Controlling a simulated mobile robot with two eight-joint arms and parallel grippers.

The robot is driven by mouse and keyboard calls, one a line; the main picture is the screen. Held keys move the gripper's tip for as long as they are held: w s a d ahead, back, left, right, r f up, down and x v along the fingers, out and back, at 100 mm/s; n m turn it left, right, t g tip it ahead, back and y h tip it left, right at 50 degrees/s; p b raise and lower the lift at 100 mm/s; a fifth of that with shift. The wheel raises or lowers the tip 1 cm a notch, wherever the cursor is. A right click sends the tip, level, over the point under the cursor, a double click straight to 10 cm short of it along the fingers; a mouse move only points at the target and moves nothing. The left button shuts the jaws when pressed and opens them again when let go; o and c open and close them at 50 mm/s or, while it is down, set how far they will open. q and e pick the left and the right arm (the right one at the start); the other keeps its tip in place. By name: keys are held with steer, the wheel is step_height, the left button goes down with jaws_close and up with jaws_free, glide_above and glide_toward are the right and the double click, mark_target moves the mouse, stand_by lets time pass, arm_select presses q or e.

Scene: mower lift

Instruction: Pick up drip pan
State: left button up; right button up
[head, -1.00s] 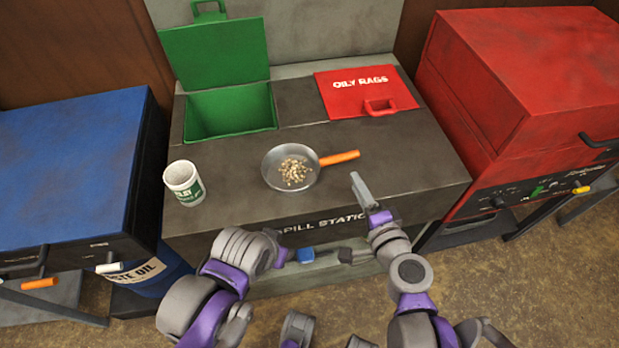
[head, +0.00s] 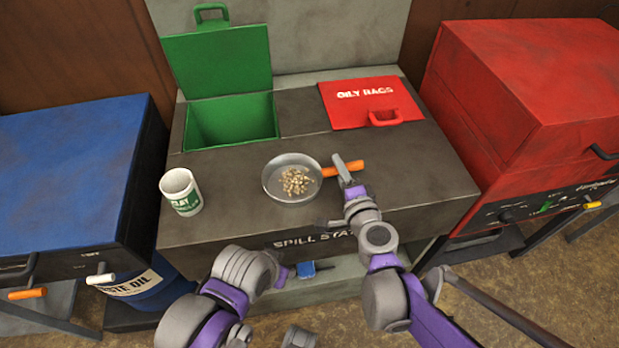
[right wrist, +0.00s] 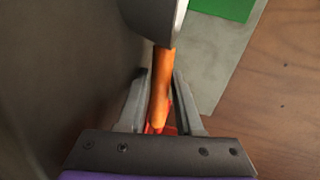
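The drip pan (head: 279,186) is a round grey metal pan with an orange handle (head: 352,168). It sits on the dark spill station counter and holds tan granules (head: 295,181). My right gripper (head: 343,168) is at the handle, close to the pan's rim. In the right wrist view the orange handle (right wrist: 161,85) runs between the two fingers (right wrist: 158,100), with gaps beside it, so the gripper looks open around it. The pan's rim (right wrist: 155,20) shows at the top there. My left arm is low in front of the counter, with its gripper (head: 295,270) small and partly hidden.
A white and green clay cup (head: 181,192) stands left of the pan. Behind are an open green bin (head: 232,120) and a shut red oily rags lid (head: 370,101). A blue cabinet (head: 70,170) stands left and a red one (head: 530,90) right.

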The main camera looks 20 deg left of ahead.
jaws_close()
stand_by(1.4)
